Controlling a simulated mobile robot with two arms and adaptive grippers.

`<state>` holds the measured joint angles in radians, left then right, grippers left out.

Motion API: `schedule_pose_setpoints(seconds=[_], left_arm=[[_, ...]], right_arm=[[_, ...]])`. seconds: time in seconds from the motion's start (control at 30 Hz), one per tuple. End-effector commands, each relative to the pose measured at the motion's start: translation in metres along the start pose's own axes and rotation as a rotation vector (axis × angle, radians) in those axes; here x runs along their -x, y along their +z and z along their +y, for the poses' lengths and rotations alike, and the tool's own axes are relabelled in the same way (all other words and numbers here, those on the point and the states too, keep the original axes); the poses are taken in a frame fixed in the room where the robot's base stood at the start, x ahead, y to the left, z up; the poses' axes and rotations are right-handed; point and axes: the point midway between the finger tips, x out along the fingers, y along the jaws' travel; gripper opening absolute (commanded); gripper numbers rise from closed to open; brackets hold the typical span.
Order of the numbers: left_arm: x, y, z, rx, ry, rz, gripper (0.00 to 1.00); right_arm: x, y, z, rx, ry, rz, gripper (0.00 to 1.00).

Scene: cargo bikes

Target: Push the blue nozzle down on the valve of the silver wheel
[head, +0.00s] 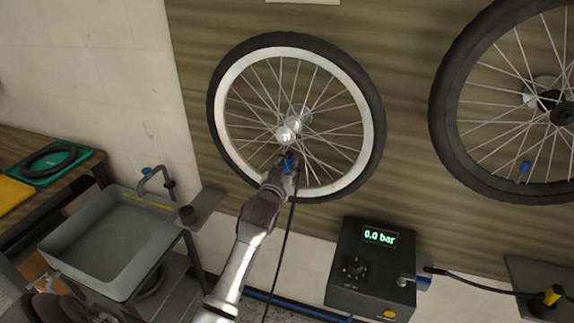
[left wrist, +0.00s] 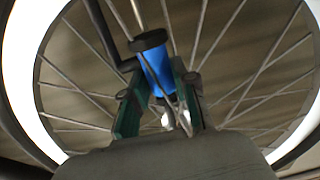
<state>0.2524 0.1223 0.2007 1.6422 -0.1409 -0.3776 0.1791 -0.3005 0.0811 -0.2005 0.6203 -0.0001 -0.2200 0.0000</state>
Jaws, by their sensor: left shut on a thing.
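The silver wheel (head: 371,118), with a black tyre and bright rim, is mounted on the wood-grain wall in the middle of the head view. My left gripper (head: 284,163) is shut on the blue nozzle (head: 288,165), in front of the lower spokes and below the hub. A dark hose hangs down from there. In the left wrist view my gripper (left wrist: 161,92) has its two fingers on either side of the blue nozzle (left wrist: 157,68), whose dark end points up. The white rim curves around it. I cannot make out the valve or whether the nozzle touches it.
A pump box (head: 371,265) reading 0.0 bar is low right of the wheel. A black-rimmed wheel (head: 447,120) hangs at the right. A yellow nozzle (head: 552,295) sits on a holder at lower right. A grey sink (head: 60,245) and a bench with trays are left.

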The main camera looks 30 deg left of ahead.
Motion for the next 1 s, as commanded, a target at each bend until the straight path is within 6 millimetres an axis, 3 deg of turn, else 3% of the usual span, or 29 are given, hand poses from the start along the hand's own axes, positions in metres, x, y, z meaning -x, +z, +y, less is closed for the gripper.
schedule_pose_setpoints(seconds=[1.0], left_arm=[[-0.0004,0.0074,-0.0001,0.000,0.000,0.002,0.00]], right_arm=[[-0.0023,0.0000,0.0005,-0.001,0.001,0.000,0.67]])
